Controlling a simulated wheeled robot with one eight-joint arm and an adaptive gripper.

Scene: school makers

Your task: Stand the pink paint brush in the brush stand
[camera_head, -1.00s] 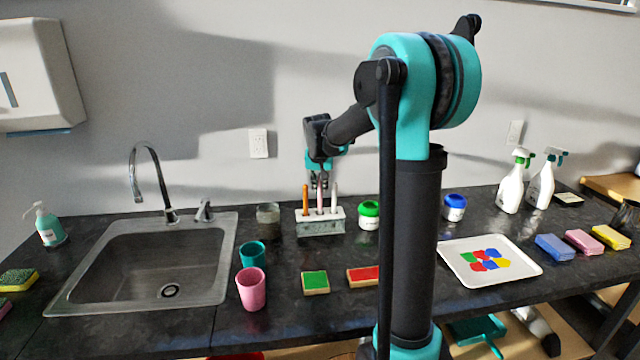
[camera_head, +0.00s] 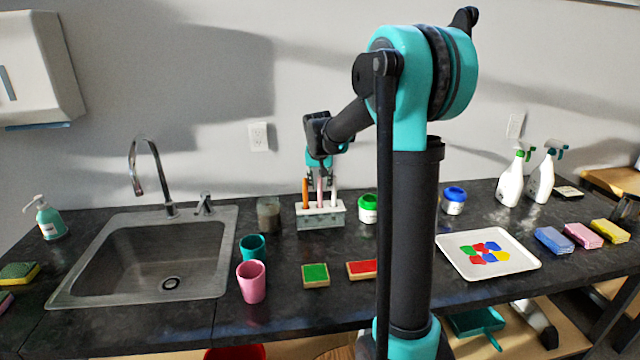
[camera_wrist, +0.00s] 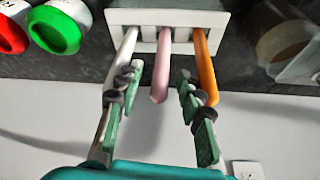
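The white brush stand (camera_head: 321,221) is on the counter near the wall. It holds an orange brush (camera_head: 305,193), the pink paint brush (camera_head: 319,193) in the middle and a white brush (camera_head: 333,196). In the wrist view the pink brush (camera_wrist: 161,65) stands in a middle slot of the stand (camera_wrist: 168,18). My gripper (camera_wrist: 157,84) is open, with one finger on each side of the pink brush and a gap to it. The fingertips are close to the white brush (camera_wrist: 122,58) and the orange brush (camera_wrist: 206,68); whether they touch is unclear.
A murky jar (camera_head: 268,214) is left of the stand, and a green-lidded paint pot (camera_head: 367,209) is right of it. Teal (camera_head: 253,248) and pink (camera_head: 251,283) cups and a green block (camera_head: 315,275) are in front. The wall is close behind.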

